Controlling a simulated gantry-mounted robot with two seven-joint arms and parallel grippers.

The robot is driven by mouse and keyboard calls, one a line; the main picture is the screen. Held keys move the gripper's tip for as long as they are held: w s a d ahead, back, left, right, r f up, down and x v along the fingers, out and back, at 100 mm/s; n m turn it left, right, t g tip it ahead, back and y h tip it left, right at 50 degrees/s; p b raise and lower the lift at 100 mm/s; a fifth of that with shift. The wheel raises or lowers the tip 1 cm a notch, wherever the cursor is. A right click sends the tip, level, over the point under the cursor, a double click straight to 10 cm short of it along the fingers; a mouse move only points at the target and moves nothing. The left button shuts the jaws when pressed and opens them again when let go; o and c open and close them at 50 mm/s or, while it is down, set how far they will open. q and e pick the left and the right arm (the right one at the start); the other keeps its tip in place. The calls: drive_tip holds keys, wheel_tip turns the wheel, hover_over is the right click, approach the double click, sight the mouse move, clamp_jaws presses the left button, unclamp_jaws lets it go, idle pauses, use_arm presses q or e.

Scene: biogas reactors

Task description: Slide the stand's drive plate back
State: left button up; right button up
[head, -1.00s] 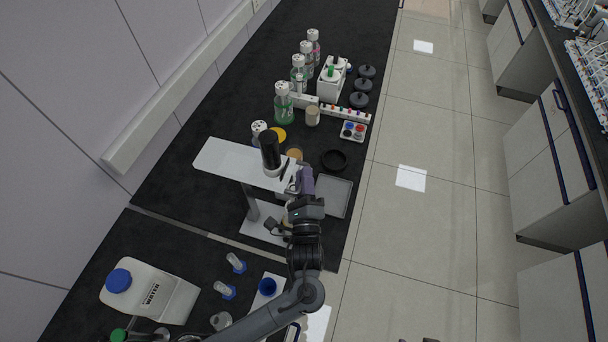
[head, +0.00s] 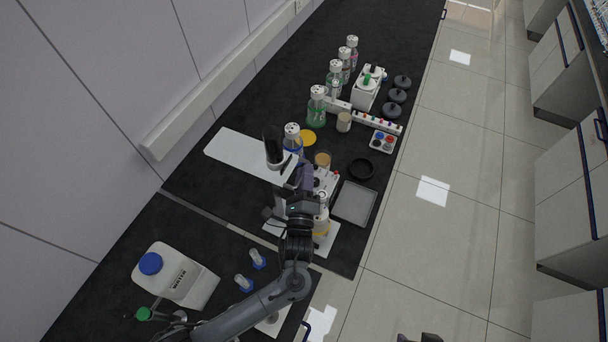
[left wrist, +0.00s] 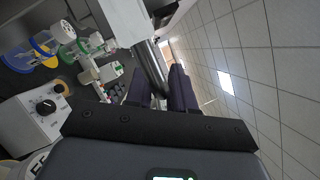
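The stand's white drive plate (head: 235,155) lies level above the bench, its far end towards the wall. A black motor (head: 273,150) stands upright near its right end. My left gripper (head: 305,178) is at the plate's right, front end. In the left wrist view, its purple fingers (left wrist: 161,88) lie on both sides of a dark grey bar (left wrist: 152,65) by the white plate (left wrist: 126,20). They look closed on this bar; the exact contact is hidden. A dark part at the bottom edge of the head view looks like my right gripper (head: 420,338), mostly cut off.
A vessel (head: 321,215) stands on the stand's base beside my left gripper. A white box with a knob (left wrist: 43,107) is close by. A capped bottle (head: 292,140) stands behind the plate. A grey tray (head: 355,203) and black ring (head: 361,168) lie to the right.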

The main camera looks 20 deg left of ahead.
use_arm(q)
drive_tip(key=shift+s+f, duration=0.1)
drive_tip(key=b+v, duration=0.2)
drive_tip(key=v, duration=0.8)
drive_tip(key=shift+s, duration=0.3)
drive_tip(key=shift+d, duration=0.1)
